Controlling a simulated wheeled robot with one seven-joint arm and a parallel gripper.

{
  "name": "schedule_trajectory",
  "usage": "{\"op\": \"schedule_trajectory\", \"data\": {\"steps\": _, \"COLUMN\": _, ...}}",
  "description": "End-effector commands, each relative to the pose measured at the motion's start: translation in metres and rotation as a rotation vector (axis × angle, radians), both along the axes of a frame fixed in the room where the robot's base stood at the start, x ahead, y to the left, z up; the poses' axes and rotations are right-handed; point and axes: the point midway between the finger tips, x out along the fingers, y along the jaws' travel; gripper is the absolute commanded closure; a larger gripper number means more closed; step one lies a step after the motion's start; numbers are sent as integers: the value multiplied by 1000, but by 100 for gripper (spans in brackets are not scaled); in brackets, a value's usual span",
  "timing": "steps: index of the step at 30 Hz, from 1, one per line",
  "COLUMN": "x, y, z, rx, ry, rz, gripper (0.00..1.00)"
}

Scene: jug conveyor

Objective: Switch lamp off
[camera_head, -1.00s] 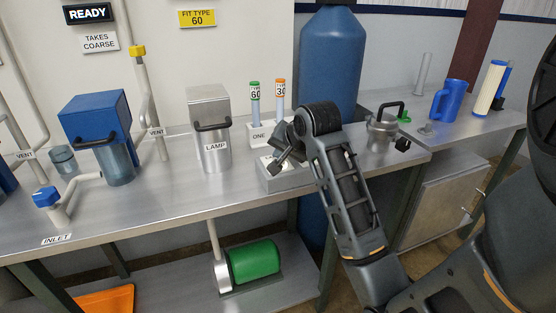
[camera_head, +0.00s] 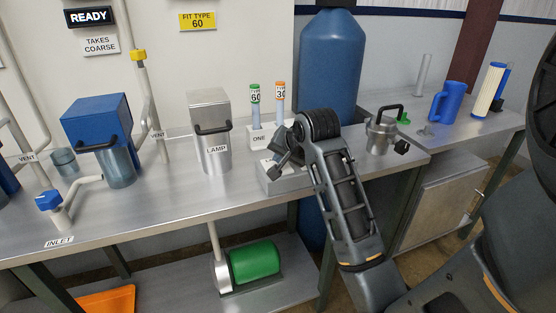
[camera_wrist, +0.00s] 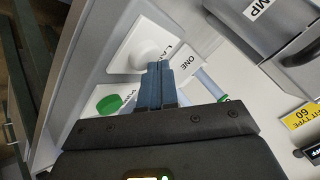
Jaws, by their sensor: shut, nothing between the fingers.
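A grey metal housing labelled LAMP (camera_head: 209,135) stands on the bench in the head view. Right of it is a low grey control box (camera_head: 290,182), partly hidden by my gripper (camera_head: 280,160). In the wrist view a round white knob (camera_wrist: 143,54) sits on a white plate with a partly hidden label starting "LA". A green knob (camera_wrist: 109,104) sits on the neighbouring plate. My gripper (camera_wrist: 160,68) is shut and empty, its blue-grey fingertips overlapping the white knob's edge in view. I cannot tell whether they touch it. No lit lamp is visible.
A white holder labelled ONE (camera_head: 258,138) with two tubes stands just behind the box. A metal pot (camera_head: 380,136) stands to the right. A blue-lidded vessel (camera_head: 97,120) is on the left. The bench front (camera_head: 170,200) is clear.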

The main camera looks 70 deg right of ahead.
Motion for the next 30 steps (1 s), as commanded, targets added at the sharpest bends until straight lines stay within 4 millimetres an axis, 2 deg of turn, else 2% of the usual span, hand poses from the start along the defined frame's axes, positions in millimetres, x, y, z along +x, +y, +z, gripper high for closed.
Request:
{"op": "schedule_trajectory", "data": {"steps": 10, "x": 0, "y": 0, "z": 3, "rx": -1, "ry": 0, "rz": -1, "gripper": 100}}
{"op": "schedule_trajectory", "data": {"steps": 30, "x": 0, "y": 0, "z": 56, "rx": -1, "ry": 0, "rz": -1, "gripper": 100}}
